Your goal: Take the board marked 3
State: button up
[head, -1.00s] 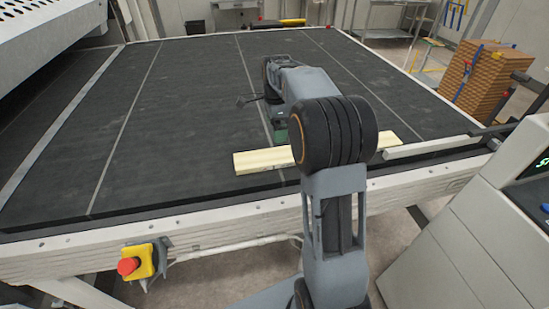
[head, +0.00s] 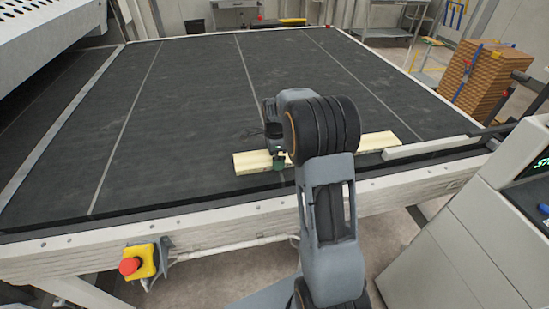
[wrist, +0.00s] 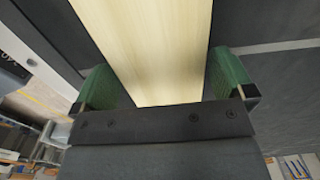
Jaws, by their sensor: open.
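A pale wooden board (head: 252,162) lies flat near the front edge of the dark belt table in the head view. My arm hides its middle, and its right end shows past my arm. I cannot read a number on it. In the wrist view the board (wrist: 150,45) runs between the two green fingers of my gripper (wrist: 170,88). The fingers stand apart, one on each side of the board, with a visible gap at the left. In the head view my gripper (head: 279,163) is at the board, left of its middle.
The dark belt table (head: 180,110) is otherwise clear. A pale rail (head: 432,147) lies along its front right, close to the board's right end. A grey console (head: 480,220) stands at the right. A red stop button (head: 130,266) is on the front frame. Stacked boards (head: 490,75) stand back right.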

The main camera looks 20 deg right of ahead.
jog(key=shift+f, duration=0.2)
jog(key=shift+c, duration=0.4)
jog(key=c, duration=0.7)
jog(key=shift+r, duration=0.1)
